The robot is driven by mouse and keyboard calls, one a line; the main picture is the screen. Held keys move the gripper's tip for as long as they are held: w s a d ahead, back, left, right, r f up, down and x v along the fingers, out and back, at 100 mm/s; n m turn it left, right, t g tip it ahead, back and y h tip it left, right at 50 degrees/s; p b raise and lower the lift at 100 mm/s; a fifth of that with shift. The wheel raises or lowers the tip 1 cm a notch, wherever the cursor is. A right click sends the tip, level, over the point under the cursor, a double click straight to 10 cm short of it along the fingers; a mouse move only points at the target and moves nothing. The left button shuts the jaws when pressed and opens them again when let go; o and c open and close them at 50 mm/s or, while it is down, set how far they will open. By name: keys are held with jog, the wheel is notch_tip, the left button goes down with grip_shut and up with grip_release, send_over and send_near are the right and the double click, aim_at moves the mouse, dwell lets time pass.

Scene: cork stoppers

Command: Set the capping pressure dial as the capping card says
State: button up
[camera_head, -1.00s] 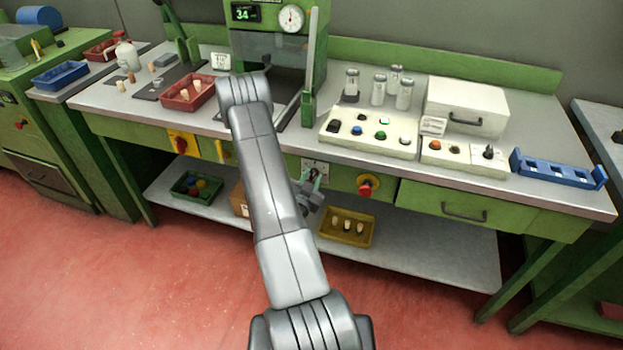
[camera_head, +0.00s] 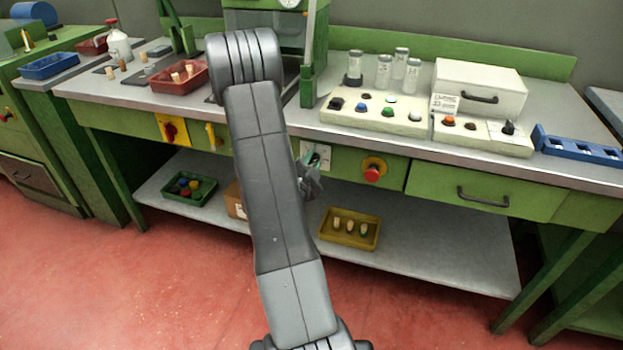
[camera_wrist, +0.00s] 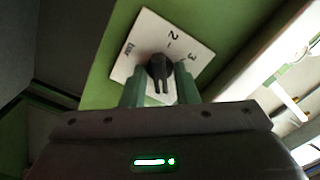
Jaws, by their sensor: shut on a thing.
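The dial is a black knob (camera_wrist: 158,68) on a white plate (camera_wrist: 140,58) on the green bench front, in the wrist view. The plate reads "bar", 2 and 3, with other marks hidden by the knob and fingers. My gripper (camera_wrist: 160,88) is shut on the knob, one green finger on each side. I cannot tell which mark the knob points at. In the head view the plate (camera_head: 322,150) shows beside my arm, and my gripper (camera_head: 312,182) is partly hidden there. A white card (camera_head: 445,103) stands by the white drawer box; its writing is too small to read.
A red button on a yellow base (camera_head: 373,170) is right of the dial, near a drawer handle (camera_head: 482,197). A button panel (camera_head: 345,118) is on the bench above. A yellow tray (camera_head: 330,238) with stoppers is on the shelf below.

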jog(key=m+b, duration=0.9)
jog(key=b, duration=0.7)
jog(key=shift+f, duration=0.15)
jog(key=shift+b, duration=0.4)
jog(key=o, duration=0.7)
jog(key=p+v, duration=0.2)
jog(key=v, duration=1.2)
jog(key=shift+w, duration=0.1)
